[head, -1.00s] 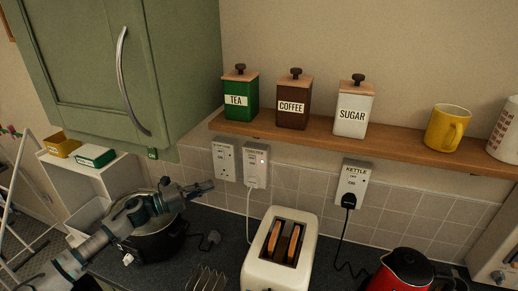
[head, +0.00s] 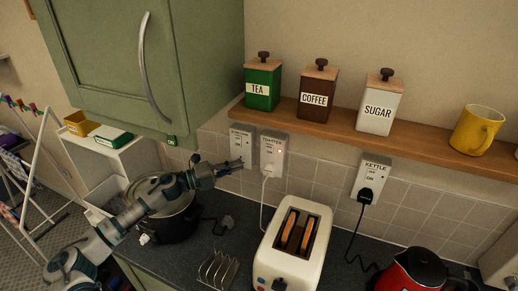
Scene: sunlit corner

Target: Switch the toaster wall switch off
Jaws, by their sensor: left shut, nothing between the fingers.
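The toaster wall switch (head: 273,153) is a pale socket plate labelled TOASTER on the wall under the shelf. A small red light shows on it, and a white plug with a white cord sits in its lower part. My left gripper (head: 238,164) is shut and empty. In the picture its tip lies just left of the toaster plate, over the lower part of the neighbouring socket plate (head: 241,137). I cannot tell whether it touches the wall. The white toaster (head: 276,240) stands on the counter with two slices of bread in its slots. My right gripper is not in view.
A dark pot (head: 177,222) stands under my left arm. A toast rack (head: 217,270) is left of the toaster. The kettle socket (head: 371,178) and red kettle (head: 412,272) are at right. A shelf (head: 340,128) with canisters runs above. A green cabinet (head: 150,60) hangs upper left.

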